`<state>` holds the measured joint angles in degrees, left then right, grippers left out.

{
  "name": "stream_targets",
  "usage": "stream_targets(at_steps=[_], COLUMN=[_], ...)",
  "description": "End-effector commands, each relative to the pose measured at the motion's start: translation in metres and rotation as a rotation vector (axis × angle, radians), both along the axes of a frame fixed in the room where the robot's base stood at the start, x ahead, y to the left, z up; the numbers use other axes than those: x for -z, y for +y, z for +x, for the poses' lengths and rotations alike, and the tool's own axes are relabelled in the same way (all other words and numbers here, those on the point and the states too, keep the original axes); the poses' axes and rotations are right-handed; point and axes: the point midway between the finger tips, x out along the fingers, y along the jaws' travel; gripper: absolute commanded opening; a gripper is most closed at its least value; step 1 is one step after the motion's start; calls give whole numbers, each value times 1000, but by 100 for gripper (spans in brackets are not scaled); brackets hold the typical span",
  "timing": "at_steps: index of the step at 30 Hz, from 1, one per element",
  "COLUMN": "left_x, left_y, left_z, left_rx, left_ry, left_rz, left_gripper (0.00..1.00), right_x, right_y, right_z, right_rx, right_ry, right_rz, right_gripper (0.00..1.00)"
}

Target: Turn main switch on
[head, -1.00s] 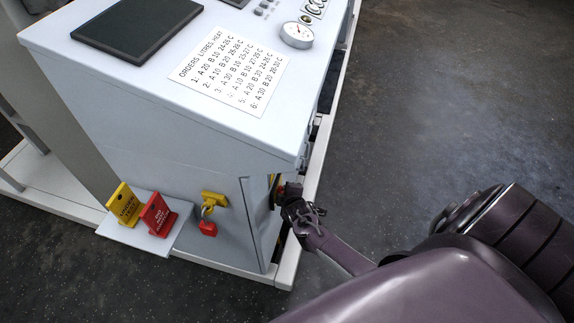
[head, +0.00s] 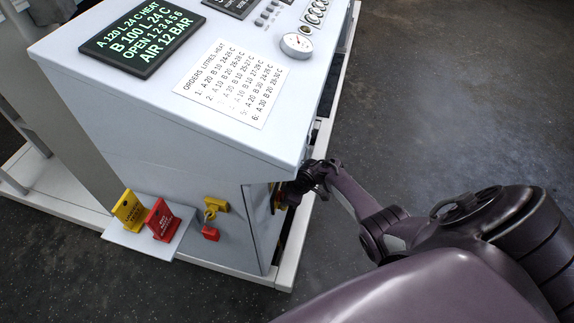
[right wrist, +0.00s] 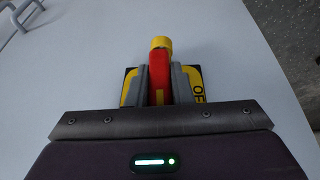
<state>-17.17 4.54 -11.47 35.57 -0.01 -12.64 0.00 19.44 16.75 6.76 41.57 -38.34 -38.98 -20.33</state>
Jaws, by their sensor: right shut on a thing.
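The main switch (right wrist: 159,75) has a red handle with a yellow end, on a black and yellow plate on the cabinet side. In the right wrist view the handle stands upright between the two grey fingers of my right gripper (right wrist: 160,85), which is shut on it. An "OF" marking shows at the plate's right; the rest is covered. In the head view my right gripper (head: 283,194) is at the cabinet's right side, and the switch is mostly hidden behind it. The cabinet screen (head: 142,38) is lit with green text. My left gripper is not in view.
A yellow hasp with a red padlock (head: 211,234) hangs on the cabinet front. Yellow and red tags (head: 160,221) stand on a small shelf (head: 140,240). A pressure gauge (head: 296,43) and order sheet (head: 232,82) are on top. The floor at right is clear.

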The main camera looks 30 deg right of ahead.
Motion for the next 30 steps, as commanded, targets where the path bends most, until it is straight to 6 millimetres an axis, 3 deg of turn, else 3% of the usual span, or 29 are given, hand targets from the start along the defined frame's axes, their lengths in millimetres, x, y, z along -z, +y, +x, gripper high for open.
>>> stream_targets(at_steps=[20,21,24,25,30], left_x=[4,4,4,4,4], left_y=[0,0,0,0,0], left_z=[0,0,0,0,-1], left_rx=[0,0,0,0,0], left_ry=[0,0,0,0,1], left_rz=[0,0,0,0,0], left_gripper=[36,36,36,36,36], right_x=[-3,-3,-3,-3,-2], right_y=[4,4,4,4,2], right_z=[4,4,4,4,3], right_rx=[-4,-4,-3,-3,-2], right_ry=[30,30,29,29,33], right_rz=[54,54,54,54,51], right_gripper=[0,25,38,42,42])
